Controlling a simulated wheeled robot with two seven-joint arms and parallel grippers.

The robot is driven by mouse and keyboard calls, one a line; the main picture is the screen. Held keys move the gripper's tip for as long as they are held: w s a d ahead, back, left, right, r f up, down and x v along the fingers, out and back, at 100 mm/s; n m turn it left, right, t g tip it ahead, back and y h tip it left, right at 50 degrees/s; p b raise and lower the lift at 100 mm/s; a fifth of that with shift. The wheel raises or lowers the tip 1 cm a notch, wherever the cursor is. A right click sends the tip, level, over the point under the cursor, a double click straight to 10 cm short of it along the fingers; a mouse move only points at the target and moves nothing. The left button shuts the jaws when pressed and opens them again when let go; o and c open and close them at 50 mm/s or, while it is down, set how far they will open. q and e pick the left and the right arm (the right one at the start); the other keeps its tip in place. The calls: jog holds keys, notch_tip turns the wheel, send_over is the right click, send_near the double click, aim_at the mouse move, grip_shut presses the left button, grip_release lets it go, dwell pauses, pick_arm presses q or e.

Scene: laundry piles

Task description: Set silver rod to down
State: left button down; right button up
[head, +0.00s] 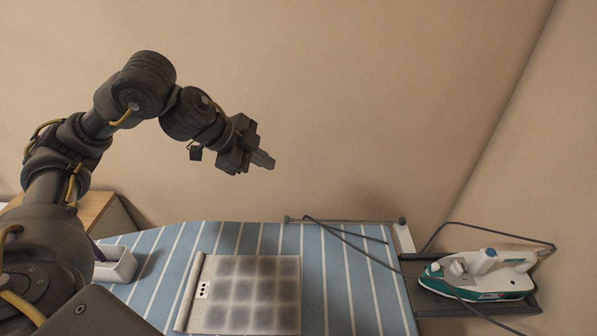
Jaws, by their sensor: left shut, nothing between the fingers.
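A thin grey rod (345,221) lies level along the back edge of the blue-and-white striped ironing board (345,290). It has a dark round end at its right, beside a pale bracket. I take this to be the silver rod, but I cannot be sure. My left gripper (267,161) is shut and empty, raised in front of the bare wall. In the picture it is above and left of the rod, clearly apart from it. My right gripper is not in view.
A teal-and-white iron (480,276) rests on a dark stand (440,303) at the right, its grey cord trailing over the board. A pale panel with dark square patches (290,314) lies on the board. A white box (115,264) stands left, partly behind my left arm.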

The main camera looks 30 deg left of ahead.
pick_arm(q)
jog(key=a+f+p+x, duration=0.1)
jog(key=a+x, duration=0.1)
jog(key=x, duration=1)
jog(key=shift+f, duration=0.45)
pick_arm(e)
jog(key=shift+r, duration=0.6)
pick_arm(q)
jog(key=shift+a, duration=0.1)
